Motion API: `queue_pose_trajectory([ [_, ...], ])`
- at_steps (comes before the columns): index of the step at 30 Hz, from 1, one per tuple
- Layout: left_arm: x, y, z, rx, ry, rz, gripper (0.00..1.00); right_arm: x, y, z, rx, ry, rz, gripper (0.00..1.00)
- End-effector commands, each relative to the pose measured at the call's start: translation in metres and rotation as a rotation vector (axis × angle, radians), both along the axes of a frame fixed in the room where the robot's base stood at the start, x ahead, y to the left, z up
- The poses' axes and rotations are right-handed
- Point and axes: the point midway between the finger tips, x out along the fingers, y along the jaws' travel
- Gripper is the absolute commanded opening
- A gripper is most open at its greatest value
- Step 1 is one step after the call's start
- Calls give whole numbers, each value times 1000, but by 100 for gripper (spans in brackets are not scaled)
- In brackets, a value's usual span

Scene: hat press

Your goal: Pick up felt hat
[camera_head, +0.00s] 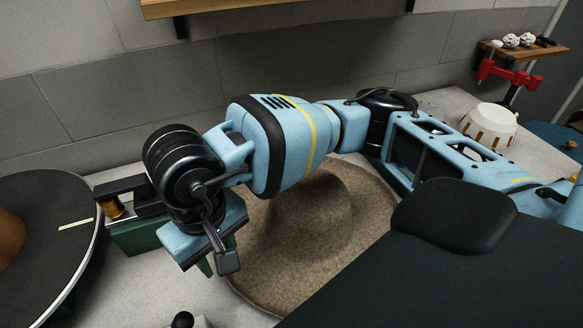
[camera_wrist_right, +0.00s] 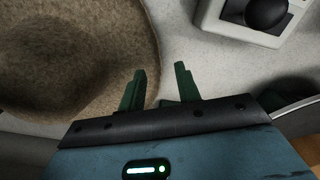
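The brown felt hat (camera_head: 325,222) lies brim down on the grey worktop, under my right arm. My forearm hides part of its crown and far brim. In the right wrist view the hat (camera_wrist_right: 60,60) fills the upper left. My right gripper (camera_head: 218,256) is beside the hat's left brim. In the right wrist view my right gripper (camera_wrist_right: 160,75) has its two green fingers apart with nothing held. The brim's edge shows between the fingers, with one finger over the felt side and one over bare worktop. Whether they touch the brim cannot be told. My left gripper is not in view.
A round black plate with a metal rim (camera_head: 50,212) stands at the left, near a green block (camera_head: 135,238). A box with a black knob (camera_wrist_right: 265,12) is close by. A white ribbed bowl (camera_head: 490,123) and red clamp (camera_head: 508,75) are at the far right.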

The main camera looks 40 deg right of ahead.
Motion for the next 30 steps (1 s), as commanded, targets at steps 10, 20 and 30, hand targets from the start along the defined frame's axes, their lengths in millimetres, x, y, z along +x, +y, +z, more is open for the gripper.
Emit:
queue_pose_trajectory([
  [10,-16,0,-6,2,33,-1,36,-1,0,-12,0,4,-1,33],
  [20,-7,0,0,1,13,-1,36,0,-1,-29,0,2,-1,33],
  [30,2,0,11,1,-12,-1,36,0,-3,-72,0,2,-2,33],
])
